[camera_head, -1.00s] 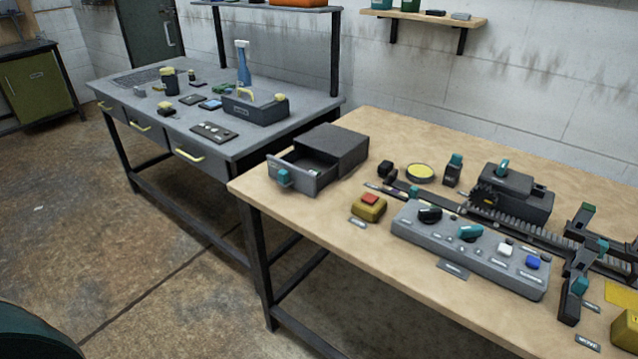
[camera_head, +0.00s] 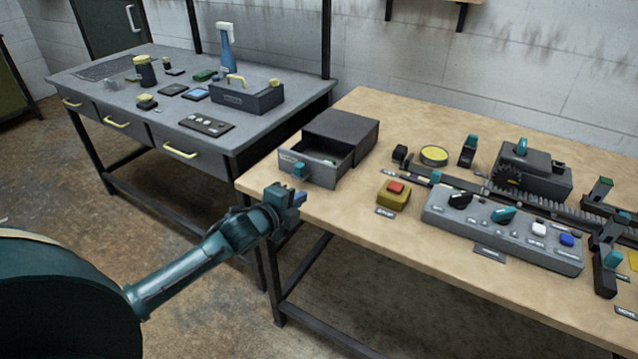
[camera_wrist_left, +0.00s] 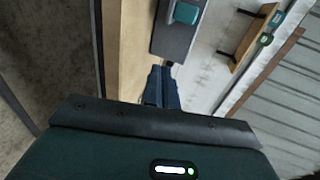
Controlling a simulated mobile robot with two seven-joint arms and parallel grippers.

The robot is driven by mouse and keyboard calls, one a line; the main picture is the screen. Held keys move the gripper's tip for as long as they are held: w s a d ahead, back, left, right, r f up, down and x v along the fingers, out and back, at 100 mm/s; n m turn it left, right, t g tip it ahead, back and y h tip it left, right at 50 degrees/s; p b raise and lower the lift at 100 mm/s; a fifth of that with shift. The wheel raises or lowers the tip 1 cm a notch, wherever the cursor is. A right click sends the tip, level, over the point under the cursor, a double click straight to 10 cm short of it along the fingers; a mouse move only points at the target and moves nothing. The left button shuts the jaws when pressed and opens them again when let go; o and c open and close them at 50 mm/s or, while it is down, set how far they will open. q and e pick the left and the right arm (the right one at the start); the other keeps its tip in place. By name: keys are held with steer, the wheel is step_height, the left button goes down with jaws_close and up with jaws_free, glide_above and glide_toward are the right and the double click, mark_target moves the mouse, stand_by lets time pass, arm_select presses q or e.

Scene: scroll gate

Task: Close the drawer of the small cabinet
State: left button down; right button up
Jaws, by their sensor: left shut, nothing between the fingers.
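The small dark grey cabinet (camera_head: 344,130) stands at the left end of the wooden table. Its drawer (camera_head: 310,172) is pulled out toward the front left, with a teal knob (camera_head: 299,170) on its front and a small greenish item inside. My left gripper (camera_head: 298,199) is shut and empty, just in front of and below the drawer front, near the table's left corner, apart from the knob as far as I can see. In the left wrist view the shut fingers (camera_wrist_left: 161,88) point toward the grey drawer front (camera_wrist_left: 172,45) and its teal knob (camera_wrist_left: 186,13). My right gripper is not in view.
A yellow box with a red button (camera_head: 393,195) sits right of the drawer. A grey control panel (camera_head: 500,228) and a toothed rack lie further right. A grey workbench (camera_head: 240,140) with tools stands behind to the left. The floor before the tables is clear.

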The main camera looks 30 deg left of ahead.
mark_target(326, 179)
arm_select(q)
steer(key=x, duration=0.5)
steer(key=r+x, duration=0.1)
steer(key=x, duration=0.2)
steer(key=shift+w+d+f, duration=0.15)
steer(key=shift+w+d, duration=0.05)
steer(key=shift+w, duration=0.6)
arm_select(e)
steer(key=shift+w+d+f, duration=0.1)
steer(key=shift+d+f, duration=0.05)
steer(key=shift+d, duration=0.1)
arm_select(q)
steer(key=shift+w, duration=0.1)
